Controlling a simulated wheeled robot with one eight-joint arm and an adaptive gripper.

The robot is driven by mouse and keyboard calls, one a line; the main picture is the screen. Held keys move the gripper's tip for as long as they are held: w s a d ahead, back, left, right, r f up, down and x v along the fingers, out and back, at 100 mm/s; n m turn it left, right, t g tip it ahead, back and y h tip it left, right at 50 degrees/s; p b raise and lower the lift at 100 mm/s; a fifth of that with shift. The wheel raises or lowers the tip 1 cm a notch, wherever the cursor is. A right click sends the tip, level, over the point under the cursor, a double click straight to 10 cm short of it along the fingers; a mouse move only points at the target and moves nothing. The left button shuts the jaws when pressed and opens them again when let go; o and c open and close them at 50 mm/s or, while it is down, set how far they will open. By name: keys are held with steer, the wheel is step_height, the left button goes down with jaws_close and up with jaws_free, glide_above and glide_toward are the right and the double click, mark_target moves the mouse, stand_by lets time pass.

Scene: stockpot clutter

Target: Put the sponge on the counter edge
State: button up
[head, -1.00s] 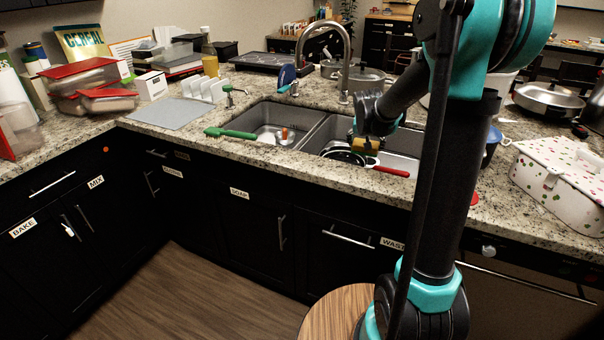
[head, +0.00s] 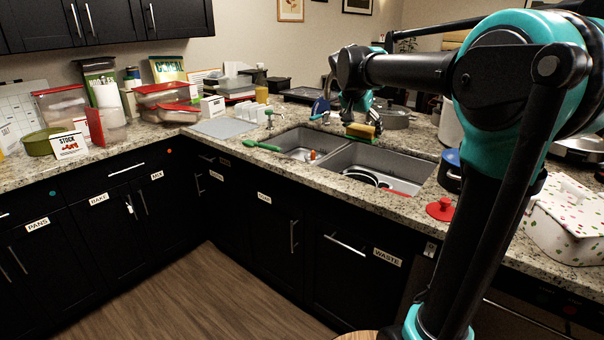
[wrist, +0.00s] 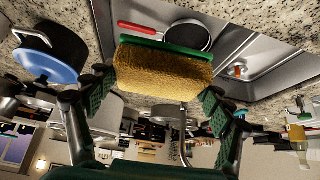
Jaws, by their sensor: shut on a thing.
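A yellow sponge with a green layer (head: 361,131) is held up above the sink's right basin in the head view. My gripper (head: 360,122) is shut on it. In the wrist view the sponge (wrist: 163,72) fills the middle, between the two green-padded fingers of my gripper (wrist: 160,105). The granite counter edge (head: 330,187) runs along the front of the sink, in front of and below the sponge. The sponge appears apart from the counter and the sink.
The double sink (head: 336,155) holds a pan (head: 362,177) with a red handle in its right basin. A green-handled tool (head: 262,146) lies left of the sink. A blue-lidded pot (head: 450,170) and a red lid (head: 441,209) stand to the right. The front counter strip looks clear.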

steer(key=shift+v, duration=1.2)
step_height(320, 180, down, 20)
steer(key=shift+s+d+r, duration=0.1)
steer(key=shift+d+r, duration=0.05)
steer(key=o, duration=1)
steer(key=v, duration=1.2)
steer(key=s+d+f+n+y, duration=0.1)
steer(key=s+d+f+n, duration=0.1)
steer(key=s+f, duration=0.5)
steer(key=s+d+f+n+y, duration=0.1)
steer(key=s+d+f+n, duration=0.1)
steer(key=s+f, duration=0.6)
steer(key=s+d+f+n+g+y, duration=0.1)
steer(key=s+d+f+n, duration=0.1)
steer(key=s+f, duration=0.5)
steer(key=shift+s+d+f+n+y, duration=0.2)
steer(key=shift+s+d, duration=0.2)
steer(key=shift+s, duration=0.35)
steer(key=shift+s+d+f+n+y, duration=0.1)
steer(key=shift+s+d+f+n, duration=0.1)
steer(key=shift+s+d, duration=0.45)
